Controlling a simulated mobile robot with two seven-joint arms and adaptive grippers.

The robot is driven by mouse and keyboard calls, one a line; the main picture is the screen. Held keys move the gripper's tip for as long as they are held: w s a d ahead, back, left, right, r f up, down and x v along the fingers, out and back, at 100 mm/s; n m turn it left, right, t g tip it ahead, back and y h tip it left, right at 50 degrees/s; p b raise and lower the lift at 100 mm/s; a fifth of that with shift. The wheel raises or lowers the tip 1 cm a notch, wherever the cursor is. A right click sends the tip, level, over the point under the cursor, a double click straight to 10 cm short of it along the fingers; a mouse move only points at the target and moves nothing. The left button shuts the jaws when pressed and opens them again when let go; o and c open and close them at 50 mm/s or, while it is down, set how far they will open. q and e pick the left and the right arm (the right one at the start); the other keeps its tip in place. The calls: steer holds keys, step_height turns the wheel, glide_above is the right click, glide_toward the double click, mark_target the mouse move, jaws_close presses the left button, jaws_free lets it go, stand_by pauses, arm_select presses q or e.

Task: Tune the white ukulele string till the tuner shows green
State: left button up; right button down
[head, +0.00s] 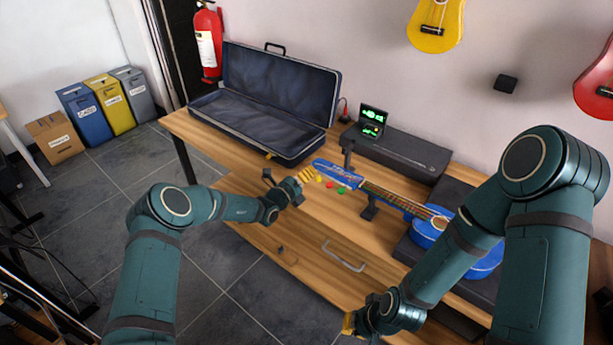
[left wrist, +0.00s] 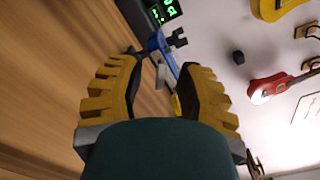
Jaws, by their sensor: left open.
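The blue ukulele (head: 385,195) lies on the wooden table, its headstock (head: 337,172) pointing left and held off the tabletop by a stand. Yellow, red and green tuning pegs show along the headstock's near side; I cannot make out a white one. The tuner (head: 373,120) behind the headstock has green marks lit on its screen; it also shows in the left wrist view (left wrist: 166,10). My left gripper (head: 304,177) is open beside the headstock's left end. In the left wrist view its fingers (left wrist: 161,66) are apart, with the headstock beyond them. My right gripper (head: 350,323) is low at the table's front, its fingers mostly hidden.
An open dark instrument case (head: 262,125) stands at the back left of the table. A black box (head: 400,152) lies behind the ukulele. A drawer handle (head: 343,257) is at the front. Yellow (head: 436,27) and red (head: 597,85) ukuleles hang on the wall.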

arm_select(q)
steer(key=shift+c, duration=0.3)
jaws_close()
steer(key=shift+w, duration=0.1)
steer(key=shift+m, duration=0.7)
steer(key=shift+o, duration=0.3)
jaws_free()
